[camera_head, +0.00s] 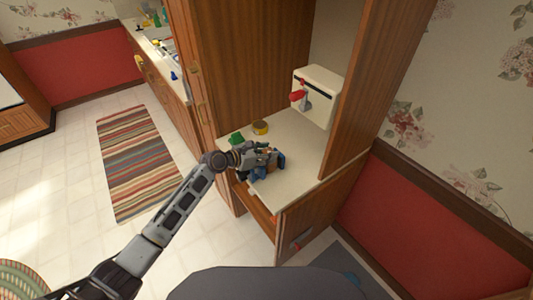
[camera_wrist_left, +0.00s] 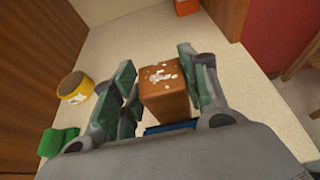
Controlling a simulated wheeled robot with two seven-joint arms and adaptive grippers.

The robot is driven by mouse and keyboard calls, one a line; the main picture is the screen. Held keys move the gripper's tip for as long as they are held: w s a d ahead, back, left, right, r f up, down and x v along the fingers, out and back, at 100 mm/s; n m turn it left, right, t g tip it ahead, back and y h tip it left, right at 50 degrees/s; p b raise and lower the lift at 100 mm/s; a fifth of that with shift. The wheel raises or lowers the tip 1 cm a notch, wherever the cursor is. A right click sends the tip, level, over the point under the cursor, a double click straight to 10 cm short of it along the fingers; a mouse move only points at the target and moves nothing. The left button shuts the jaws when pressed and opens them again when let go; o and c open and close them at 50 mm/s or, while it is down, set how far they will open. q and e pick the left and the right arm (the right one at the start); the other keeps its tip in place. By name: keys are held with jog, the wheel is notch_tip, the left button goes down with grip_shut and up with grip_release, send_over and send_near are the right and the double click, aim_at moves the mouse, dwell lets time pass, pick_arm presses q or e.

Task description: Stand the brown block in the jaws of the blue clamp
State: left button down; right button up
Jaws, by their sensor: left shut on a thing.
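The brown block (camera_wrist_left: 165,97) is upright between the fingers of my left gripper (camera_wrist_left: 158,72) in the left wrist view, with pale flecks on its top. In the head view, my left gripper (camera_head: 262,158) is over the counter and shut on the block, which the fingers mostly hide. The blue clamp (camera_head: 258,172) is at the gripper on the counter; a strip of blue (camera_wrist_left: 170,127) shows just below the block in the wrist view. The fingers hide most of the clamp, so I cannot tell whether the block is seated in its jaws. My right gripper is not in view.
A green object (camera_head: 236,138) and a yellow roll (camera_head: 260,128) are beside the gripper on the white counter (camera_head: 300,140). A white box with a red handle (camera_head: 318,95) stands at the back. Wooden panels flank the counter.

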pick_arm(q)
jog(key=c, duration=0.8)
grip_release()
jog(key=shift+f, duration=0.1)
jog(key=shift+o, duration=0.2)
jog(key=shift+s+a, duration=0.1)
jog(key=shift+v, duration=5.95)
